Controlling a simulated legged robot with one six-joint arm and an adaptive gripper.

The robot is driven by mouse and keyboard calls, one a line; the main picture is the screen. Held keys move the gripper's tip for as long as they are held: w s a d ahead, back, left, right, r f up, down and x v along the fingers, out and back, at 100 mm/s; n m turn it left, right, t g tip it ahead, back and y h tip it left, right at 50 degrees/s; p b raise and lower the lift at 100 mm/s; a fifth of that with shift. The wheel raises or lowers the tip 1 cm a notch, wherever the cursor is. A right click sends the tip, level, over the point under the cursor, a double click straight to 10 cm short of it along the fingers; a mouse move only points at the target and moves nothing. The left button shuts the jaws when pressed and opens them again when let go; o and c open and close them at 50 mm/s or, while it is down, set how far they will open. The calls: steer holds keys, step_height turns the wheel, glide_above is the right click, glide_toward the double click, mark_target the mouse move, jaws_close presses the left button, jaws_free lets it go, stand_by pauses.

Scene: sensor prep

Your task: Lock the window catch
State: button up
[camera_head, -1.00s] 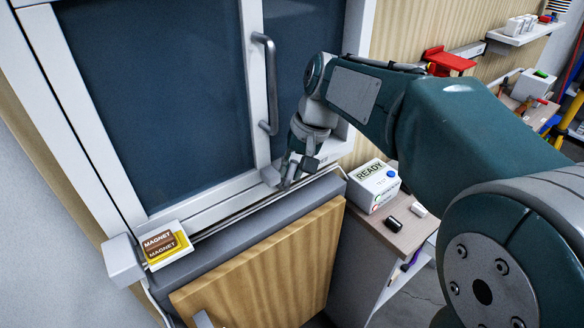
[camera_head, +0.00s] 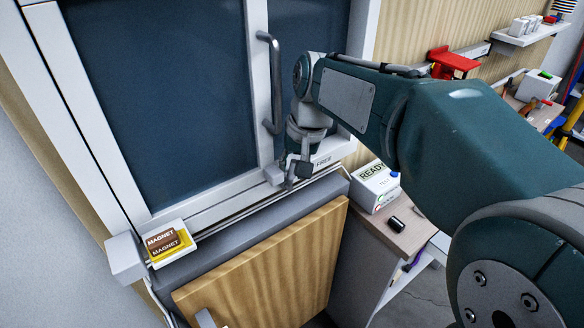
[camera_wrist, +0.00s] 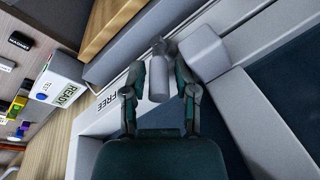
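The window catch is at the lower window frame. Its pale block (camera_head: 273,175) sits left of my gripper, and the block also shows in the wrist view (camera_wrist: 204,52). A grey rounded catch lever (camera_wrist: 158,78) lies between my two fingers in the wrist view. My gripper (camera_wrist: 159,68) is open around the lever, with a finger on each side and narrow gaps visible. In the head view my gripper (camera_head: 298,172) points down at the catch and partly hides it. A FREE label (camera_head: 323,161) is on the frame to the right.
The tall window handle (camera_head: 273,85) stands above the catch. A white READY box (camera_head: 374,187) is on the side shelf, partly behind my arm. A MAGNET block (camera_head: 168,243) is at the sill's left end. A wooden panel (camera_head: 265,265) stands below the sill.

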steer(key=w+v, duration=0.1)
steer(key=v, duration=1)
steer(key=shift+s+r, duration=0.35)
steer(key=shift+s, duration=0.1)
steer(key=c, duration=0.5)
steer(key=shift+w+f+t, duration=0.35)
steer(key=shift+w+t, duration=0.1)
steer(key=shift+t, duration=0.15)
jaws_close()
steer(key=x, duration=1)
